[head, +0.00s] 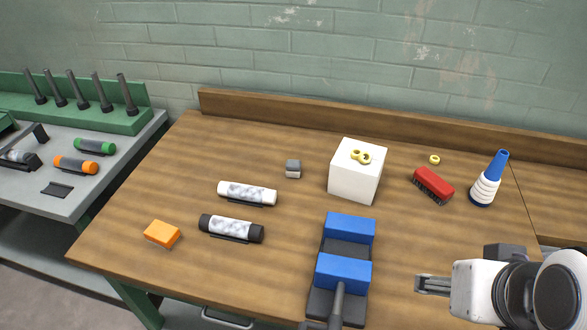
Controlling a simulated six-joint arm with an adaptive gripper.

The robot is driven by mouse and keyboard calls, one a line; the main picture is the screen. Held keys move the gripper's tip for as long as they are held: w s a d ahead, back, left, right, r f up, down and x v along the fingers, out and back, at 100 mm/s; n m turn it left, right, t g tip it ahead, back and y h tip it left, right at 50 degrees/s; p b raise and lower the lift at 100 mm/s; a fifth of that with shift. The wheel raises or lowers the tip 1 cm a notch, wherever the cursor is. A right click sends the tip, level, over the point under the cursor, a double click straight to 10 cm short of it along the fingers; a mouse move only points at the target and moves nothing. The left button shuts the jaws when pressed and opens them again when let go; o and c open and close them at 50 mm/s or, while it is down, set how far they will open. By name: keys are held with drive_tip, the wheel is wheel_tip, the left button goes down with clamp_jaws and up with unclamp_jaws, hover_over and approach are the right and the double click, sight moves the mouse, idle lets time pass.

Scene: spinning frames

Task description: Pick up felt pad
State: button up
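No object is plainly marked as the felt pad. A small grey block with a paler lower part (293,168) sits on the wooden bench, left of the white box, and could be it. An orange block (162,234) lies near the bench's left front edge and is another candidate. My gripper (420,285) is at the lower right, pointing left, apart from both blocks. Its fingers are seen from the side and are small, so I cannot tell their opening. I see nothing held.
The white box (352,178) bears yellow rings (361,156). Blue-and-grey blocks with a handle (344,268) stand left of my gripper. A white roll (247,193), black-ended roll (231,229), red brush (433,185) and blue-white cone (487,182) are around. Bench centre is partly clear.

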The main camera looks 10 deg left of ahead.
drive_tip(key=w+a+r+n+t+y, duration=0.1)
drive_tip(key=w+a, duration=0.4)
drive_tip(key=w, duration=0.3)
drive_tip(key=w+a+r+t+y, duration=0.1)
drive_tip(key=w+a, duration=0.4)
drive_tip(key=w, duration=0.2)
drive_tip(key=t, duration=0.3)
hover_over(293, 165)
drive_tip(key=s+d, duration=0.7)
drive_tip(key=s, duration=0.2)
wheel_tip(293, 165, down, 8)
drive_tip(key=shift+t+h, duration=0.4)
drive_tip(key=shift+t, duration=0.5)
drive_tip(key=w+a+f, duration=0.1)
drive_tip(key=a+f, duration=0.1)
drive_tip(key=f, duration=0.1)
drive_tip(key=w+a+f, duration=0.1)
drive_tip(key=a+f, duration=0.1)
drive_tip(key=f, duration=0.1)
drive_tip(key=w+a+f, duration=0.1)
drive_tip(key=f, duration=0.2)
drive_tip(key=shift+w+a+f, duration=0.1)
drive_tip(key=shift+a+f, duration=0.15)
drive_tip(key=shift+a, duration=0.15)
drive_tip(key=shift+a+f+t, duration=0.25)
drive_tip(key=shift+f+t, duration=0.05)
drive_tip(key=shift+f, duration=0.25)
drive_tip(key=shift+w, duration=0.15)
drive_tip(key=shift+x, duration=1.15)
drive_tip(key=shift+f, duration=0.1)
